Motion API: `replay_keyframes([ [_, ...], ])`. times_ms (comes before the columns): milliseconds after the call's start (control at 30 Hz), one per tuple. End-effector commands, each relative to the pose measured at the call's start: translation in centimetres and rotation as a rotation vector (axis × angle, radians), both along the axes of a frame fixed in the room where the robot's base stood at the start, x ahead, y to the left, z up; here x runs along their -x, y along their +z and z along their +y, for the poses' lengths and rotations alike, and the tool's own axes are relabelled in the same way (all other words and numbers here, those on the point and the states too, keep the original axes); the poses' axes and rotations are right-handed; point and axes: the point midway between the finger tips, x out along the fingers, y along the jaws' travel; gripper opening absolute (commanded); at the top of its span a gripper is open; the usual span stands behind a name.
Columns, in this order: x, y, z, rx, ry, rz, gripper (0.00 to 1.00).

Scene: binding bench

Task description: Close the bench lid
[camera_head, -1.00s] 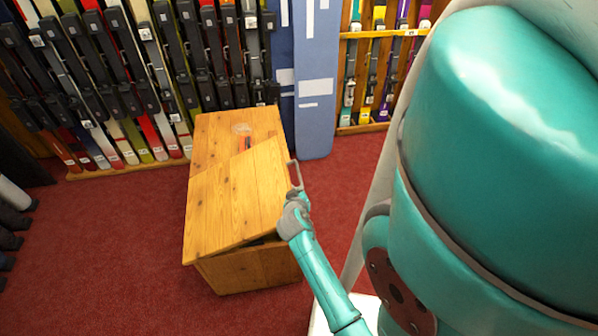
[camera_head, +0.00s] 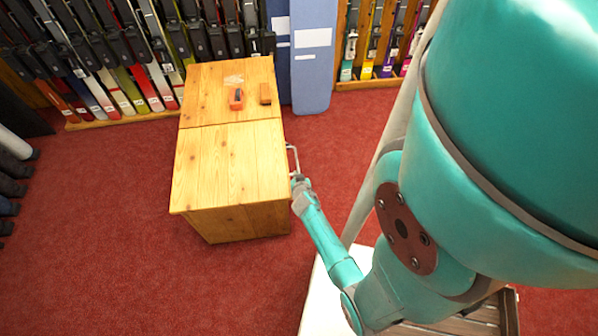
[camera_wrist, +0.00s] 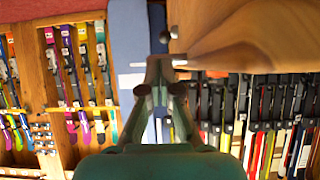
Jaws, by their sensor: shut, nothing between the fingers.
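The wooden bench (camera_head: 238,223) stands left of my arm in the head view. Its lid (camera_head: 228,165), the near part of the top, lies flat and level with the fixed far part, with no gap visible along its front edge. My gripper (camera_head: 291,150) is shut and empty beside the lid's right edge. In the wrist view, the gripper (camera_wrist: 167,62) is close to a wooden edge of the bench (camera_wrist: 245,35). I cannot tell whether it touches the wood.
A red-orange tool (camera_head: 236,100) and a small brown block (camera_head: 265,94) lie on the bench's far part. Racks of skis (camera_head: 150,70) and blue boards (camera_head: 312,60) stand behind. Red carpet (camera_head: 110,200) is open to the left and in front.

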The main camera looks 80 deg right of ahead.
Motion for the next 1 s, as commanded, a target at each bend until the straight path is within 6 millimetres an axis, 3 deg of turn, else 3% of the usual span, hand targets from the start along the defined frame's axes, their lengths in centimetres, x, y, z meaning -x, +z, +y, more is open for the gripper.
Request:
replay_keyframes([
  [200, 0.0, -0.9, 0.1, -0.011, -0.003, -0.009, 0.00],
  [667, 0.0, -0.8, 0.3, -0.013, -0.005, -0.008, 0.00],
  [1000, 1.6, 1.9, 3.9, -0.007, 0.000, -0.011, 0.00],
])
